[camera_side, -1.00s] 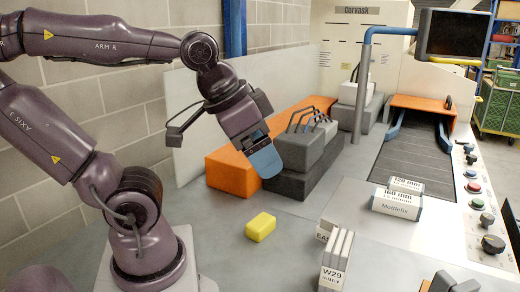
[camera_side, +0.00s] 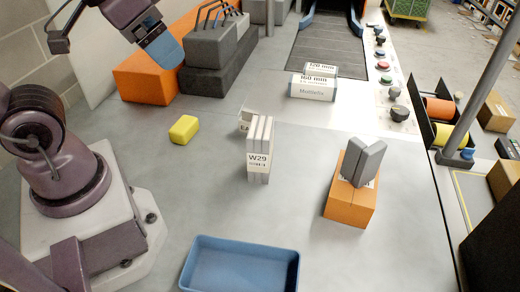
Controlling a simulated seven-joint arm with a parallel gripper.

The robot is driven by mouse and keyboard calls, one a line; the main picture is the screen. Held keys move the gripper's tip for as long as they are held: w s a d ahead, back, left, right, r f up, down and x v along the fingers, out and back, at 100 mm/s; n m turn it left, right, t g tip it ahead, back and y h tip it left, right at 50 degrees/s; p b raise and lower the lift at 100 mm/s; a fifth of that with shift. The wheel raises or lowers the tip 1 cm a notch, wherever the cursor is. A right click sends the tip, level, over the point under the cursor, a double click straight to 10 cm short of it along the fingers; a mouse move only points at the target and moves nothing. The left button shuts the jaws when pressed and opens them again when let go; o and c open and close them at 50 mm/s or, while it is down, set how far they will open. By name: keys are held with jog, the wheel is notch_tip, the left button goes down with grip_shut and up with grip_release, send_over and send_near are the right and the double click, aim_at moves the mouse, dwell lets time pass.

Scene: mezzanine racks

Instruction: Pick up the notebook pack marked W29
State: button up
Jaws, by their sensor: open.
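The notebook pack marked W29 (camera_side: 259,160) stands upright on the grey table, a white block of several thin slabs with its label facing the camera. My gripper (camera_side: 166,52) is at the upper left, above the table near the grey foam blocks, well apart from the W29 pack. Its blue end points down and right, and it is open with nothing seen in it.
A yellow block (camera_side: 184,129) lies left of the pack. A blue tray (camera_side: 193,275) is at the front. An orange box (camera_side: 350,207) with grey pieces on top stands right. White labelled boxes (camera_side: 312,88) are behind. Grey foam blocks (camera_side: 225,75) and an orange block (camera_side: 145,85) are at back left.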

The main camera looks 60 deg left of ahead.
jog(key=shift+d, duration=0.1)
jog(key=m+t+y, duration=0.6)
jog(key=m+y, duration=0.8)
jog(key=m, duration=1.2)
send_near(257, 149)
jog(key=x, duration=0.8)
jog(key=shift+x, duration=2.85)
jog(key=shift+d+f, duration=0.1)
jog(key=c, duration=1.3)
